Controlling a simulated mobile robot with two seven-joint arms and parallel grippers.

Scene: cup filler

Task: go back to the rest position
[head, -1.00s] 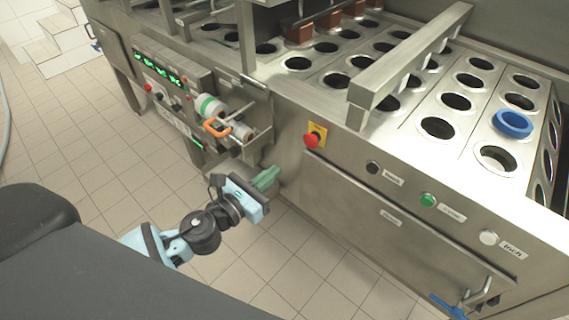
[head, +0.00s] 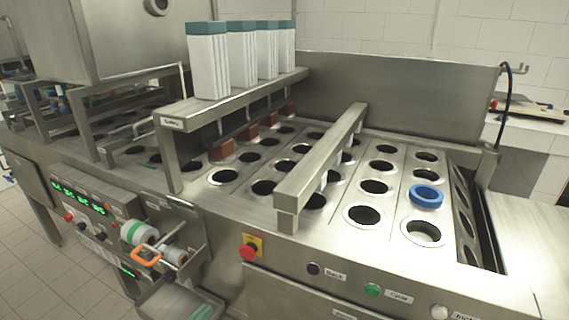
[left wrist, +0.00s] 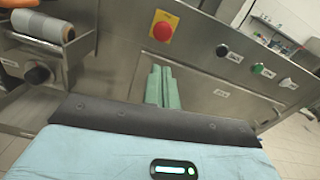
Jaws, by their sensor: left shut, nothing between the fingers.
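My left gripper (left wrist: 162,88) shows in the left wrist view with its green fingers together and nothing between them. It points toward the steel front panel of the cup filler, below and near the red stop button (left wrist: 161,30). The rest of the left arm is out of the head view. My right gripper is in neither view.
The cup filler (head: 330,262) fills the head view, with rows of round holes and a blue ring (head: 426,195) at one. Free tiled floor (head: 30,270) lies at left.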

